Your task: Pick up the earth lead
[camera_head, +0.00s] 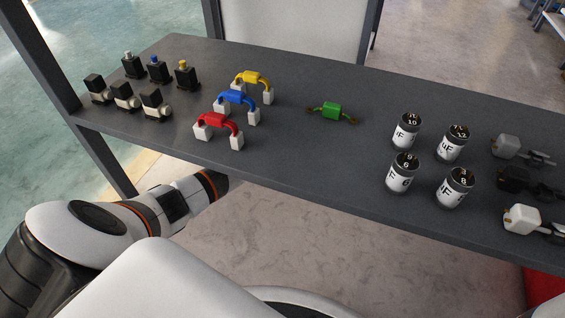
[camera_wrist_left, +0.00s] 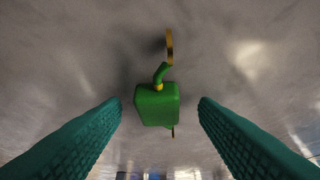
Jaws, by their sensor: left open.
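The earth lead (camera_head: 331,112) is a green block with short green wires and brown or brass-coloured ends. In the head view it lies on the dark grey table (camera_head: 300,150), right of the coloured leads. In the left wrist view the green block of the lead (camera_wrist_left: 157,104) shows between the two teal ribbed fingers of my left gripper (camera_wrist_left: 160,106). The fingers are apart, with a gap on each side of the block. One brass end points up in that view. My left gripper does not show in the head view. My right gripper is not in view.
Yellow (camera_head: 252,78), blue (camera_head: 238,98) and red (camera_head: 218,121) leads sit on white posts to the left. Several black switches (camera_head: 123,96) stand at far left. Several labelled cans (camera_head: 405,131) and plugs (camera_head: 522,217) stand right. Bare table surrounds the earth lead.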

